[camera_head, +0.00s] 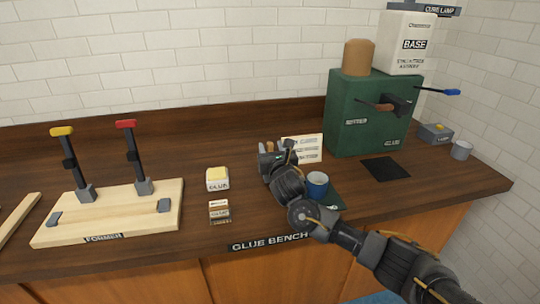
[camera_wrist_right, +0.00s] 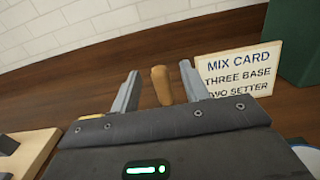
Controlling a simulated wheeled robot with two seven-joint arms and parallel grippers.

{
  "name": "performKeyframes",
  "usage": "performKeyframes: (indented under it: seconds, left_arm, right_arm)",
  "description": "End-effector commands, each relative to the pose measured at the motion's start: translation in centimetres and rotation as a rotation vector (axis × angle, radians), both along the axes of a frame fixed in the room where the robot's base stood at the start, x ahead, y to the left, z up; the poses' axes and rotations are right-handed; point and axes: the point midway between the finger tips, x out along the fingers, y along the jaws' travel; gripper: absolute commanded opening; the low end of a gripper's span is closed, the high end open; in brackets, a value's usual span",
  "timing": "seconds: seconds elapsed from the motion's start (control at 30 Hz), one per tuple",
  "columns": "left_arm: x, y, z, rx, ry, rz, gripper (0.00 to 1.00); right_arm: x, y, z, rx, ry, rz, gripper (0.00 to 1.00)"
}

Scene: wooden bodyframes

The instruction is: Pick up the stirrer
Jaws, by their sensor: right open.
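A tan wooden piece with a rounded end, which looks like the stirrer (camera_wrist_right: 161,86), shows between the two fingers of my right gripper in the right wrist view (camera_wrist_right: 158,80). The fingers stand apart with a gap on each side of it; its lower part is hidden behind the gripper body. In the head view my right gripper (camera_head: 277,147) is over the middle of the bench, and only a small tan bit shows by the fingers. My left gripper is not in view.
A mix card (camera_head: 303,148) stands just right of the gripper. A blue cup (camera_head: 317,184) is close beside my right forearm. A glue tub (camera_head: 217,178) and small box (camera_head: 219,210) lie left. The former board (camera_head: 110,215) with two clamps is farther left; a green machine (camera_head: 350,125) stands right.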

Motion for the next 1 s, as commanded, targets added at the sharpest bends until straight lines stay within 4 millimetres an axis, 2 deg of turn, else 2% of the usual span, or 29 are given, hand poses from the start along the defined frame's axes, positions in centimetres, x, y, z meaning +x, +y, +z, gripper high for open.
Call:
performKeyframes:
  seconds: [0.1,0.2,0.47,0.57,0.8,1.0]
  left_arm:
    - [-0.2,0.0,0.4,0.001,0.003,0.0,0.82]
    - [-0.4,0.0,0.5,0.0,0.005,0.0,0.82]
    - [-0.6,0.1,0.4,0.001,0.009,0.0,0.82]
    - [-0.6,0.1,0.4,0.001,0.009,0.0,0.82]
    - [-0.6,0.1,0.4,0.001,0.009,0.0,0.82]
    - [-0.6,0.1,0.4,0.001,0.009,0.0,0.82]
  right_arm:
    - [1.5,0.2,0.1,0.0,0.001,-0.003,0.45]
    - [2.1,0.3,0.0,-0.001,0.002,0.0,0.45]
    - [2.4,0.3,-0.1,0.0,0.001,0.0,0.45]
    - [2.4,0.3,-0.1,0.0,0.001,0.0,0.35]
    - [2.3,0.3,-0.1,0.0,0.001,0.0,0.04]
    - [2.3,0.3,0.0,0.0,0.001,0.0,0.01]
